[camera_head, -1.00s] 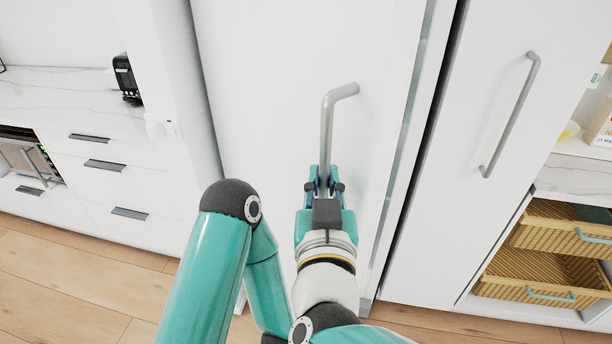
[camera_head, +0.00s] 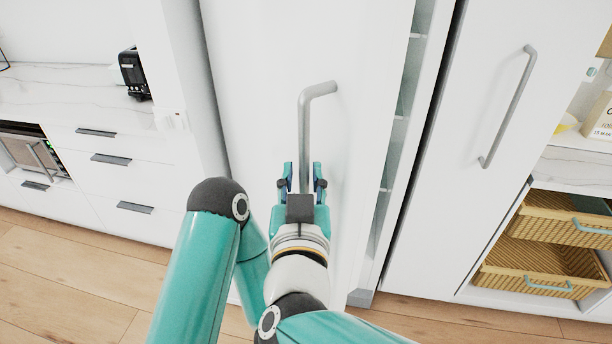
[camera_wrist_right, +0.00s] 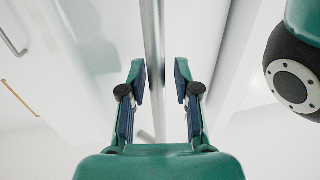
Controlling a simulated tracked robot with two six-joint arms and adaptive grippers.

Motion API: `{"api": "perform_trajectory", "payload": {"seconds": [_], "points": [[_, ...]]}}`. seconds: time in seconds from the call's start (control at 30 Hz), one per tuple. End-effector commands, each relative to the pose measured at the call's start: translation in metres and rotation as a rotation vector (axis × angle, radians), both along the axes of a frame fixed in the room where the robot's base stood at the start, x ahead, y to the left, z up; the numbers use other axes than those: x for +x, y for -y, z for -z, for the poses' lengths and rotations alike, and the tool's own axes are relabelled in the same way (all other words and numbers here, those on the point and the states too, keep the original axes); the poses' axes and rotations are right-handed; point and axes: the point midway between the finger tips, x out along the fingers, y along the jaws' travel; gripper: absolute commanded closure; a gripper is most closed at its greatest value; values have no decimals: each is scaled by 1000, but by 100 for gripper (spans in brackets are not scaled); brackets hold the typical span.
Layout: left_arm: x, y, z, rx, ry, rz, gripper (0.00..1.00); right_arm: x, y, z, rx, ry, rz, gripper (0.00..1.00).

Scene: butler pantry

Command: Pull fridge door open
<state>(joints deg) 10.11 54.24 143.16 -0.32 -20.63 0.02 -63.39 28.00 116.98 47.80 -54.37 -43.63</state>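The white fridge door (camera_head: 260,75) fills the middle of the head view. It stands ajar, with a narrow gap along its right edge where the fridge interior (camera_head: 402,125) and shelf edges show. Its grey bar handle (camera_head: 305,125) is upright and bends at the top; it also shows in the wrist view (camera_wrist_right: 153,45). My right gripper (camera_head: 303,176) is at the handle's lower part. Its fingers are open, one on each side of the bar, with gaps visible in the right wrist view (camera_wrist_right: 160,80). My left gripper is not in view.
A closed white cabinet door with a grey handle (camera_head: 507,110) is right of the fridge. Wicker baskets (camera_head: 540,265) sit at far right. White drawers (camera_head: 125,180) and a counter with a black appliance (camera_head: 133,75) stand left. Wood floor (camera_head: 70,275) is clear.

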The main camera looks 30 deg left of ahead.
Motion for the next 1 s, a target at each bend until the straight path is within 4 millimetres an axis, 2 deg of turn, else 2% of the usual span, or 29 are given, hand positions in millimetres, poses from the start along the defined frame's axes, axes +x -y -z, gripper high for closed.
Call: {"api": "perform_trajectory", "payload": {"seconds": [0.33, 0.47, 0.83, 1.0], "points": [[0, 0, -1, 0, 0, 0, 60, 1, 3, -4, 4, 4, 7, 59], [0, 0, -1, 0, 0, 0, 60, 2, 3, -13, 6, 6, 7, 59], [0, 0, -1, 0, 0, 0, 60, 2, 3, -76, 9, 5, 7, 59], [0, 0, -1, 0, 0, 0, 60, 1, 3, -96, 7, 4, 7, 59]]}}
